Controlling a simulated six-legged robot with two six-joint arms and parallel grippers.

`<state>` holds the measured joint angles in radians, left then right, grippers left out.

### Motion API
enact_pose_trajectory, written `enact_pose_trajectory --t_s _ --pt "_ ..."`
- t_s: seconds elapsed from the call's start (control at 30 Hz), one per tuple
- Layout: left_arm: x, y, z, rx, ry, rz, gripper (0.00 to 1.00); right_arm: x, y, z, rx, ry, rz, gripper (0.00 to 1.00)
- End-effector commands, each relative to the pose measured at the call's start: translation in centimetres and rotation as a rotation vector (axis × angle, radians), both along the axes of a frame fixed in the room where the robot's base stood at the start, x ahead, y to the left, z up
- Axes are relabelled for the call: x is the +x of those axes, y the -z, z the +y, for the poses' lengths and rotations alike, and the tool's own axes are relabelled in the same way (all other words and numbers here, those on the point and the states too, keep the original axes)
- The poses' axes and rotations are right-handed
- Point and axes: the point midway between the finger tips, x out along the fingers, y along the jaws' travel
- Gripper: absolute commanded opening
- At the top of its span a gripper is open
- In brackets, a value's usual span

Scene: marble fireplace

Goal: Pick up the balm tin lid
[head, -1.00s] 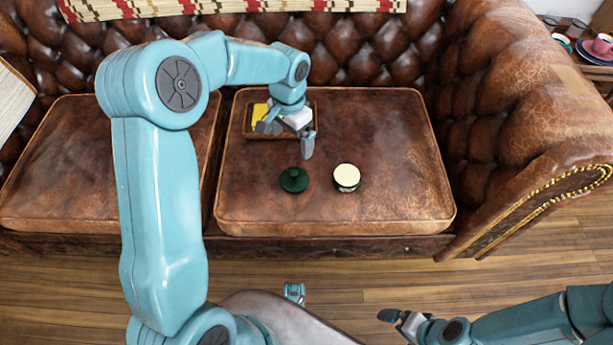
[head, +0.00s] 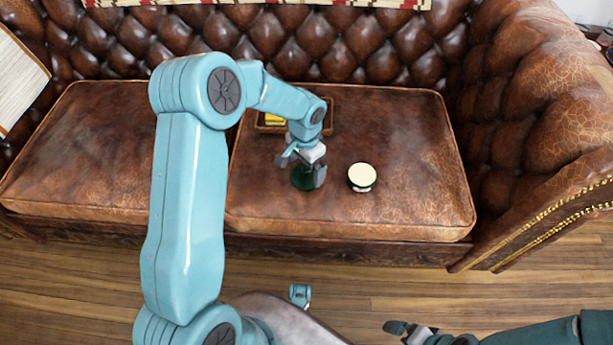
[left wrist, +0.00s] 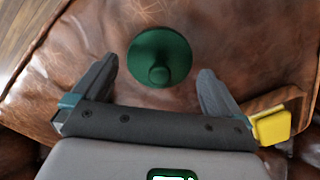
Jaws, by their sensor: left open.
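The dark green round balm tin lid (head: 303,184) lies on the right leather cushion, partly hidden by my left gripper. In the left wrist view the lid (left wrist: 160,50) shows whole, with its round knob towards the gripper. My left gripper (head: 303,168) is open and empty above the lid, and its two fingers (left wrist: 157,70) are spread either side of the lid's near part. The balm tin (head: 362,176), cream on top with a green side, stands just right of the lid. My right gripper (head: 402,329) is low at the bottom right, away from the sofa; its jaws are unclear.
A wooden tray (head: 327,118) with a yellow thing (head: 275,119) in it sits behind the lid, partly hidden by my left arm. The sofa's back and right armrest (head: 550,130) rise around the cushion. The cushion's right part is clear.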

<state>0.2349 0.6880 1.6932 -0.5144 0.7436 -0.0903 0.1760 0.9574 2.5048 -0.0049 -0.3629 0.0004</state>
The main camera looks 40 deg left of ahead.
Motion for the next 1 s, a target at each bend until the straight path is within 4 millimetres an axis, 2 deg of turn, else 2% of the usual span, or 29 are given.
enact_pose_trajectory --t_s 0.03,0.1,0.33,0.37,0.4,0.47,0.73,0.87,1.0 --pt "0.0 1.4 0.0 0.0 0.0 0.004 1.0 0.0 0.8 0.0 0.0 0.001 -0.001 1.0" --pt "0.1 2.2 0.0 0.0 0.001 0.002 1.0 0.1 1.0 -0.1 0.0 0.003 -0.001 1.0" --pt "0.1 2.2 0.0 0.0 0.001 0.0 1.0 0.1 0.8 -0.1 0.0 0.004 -0.002 1.0" --pt "0.1 2.2 0.0 0.0 0.001 0.0 0.94 0.1 0.8 -0.1 0.0 0.004 -0.002 1.0" --pt "0.1 2.2 0.0 0.0 0.001 0.0 0.8 0.1 0.8 -0.1 0.0 0.004 -0.002 1.0" --pt "0.1 2.2 0.0 0.0 0.001 0.0 0.64 0.1 0.8 -0.1 0.0 0.004 -0.002 1.0" --pt "0.1 2.1 0.0 0.0 0.001 0.0 0.63 0.1 0.8 -0.1 0.0 0.004 -0.002 1.0" --pt "0.1 0.8 0.0 0.001 0.0 -0.001 0.63 0.1 0.3 -0.1 0.0 0.003 -0.001 1.0" --pt "0.2 -2.5 0.1 0.002 0.001 -0.004 0.63 0.0 -1.0 0.0 0.0 0.0 0.0 1.0"
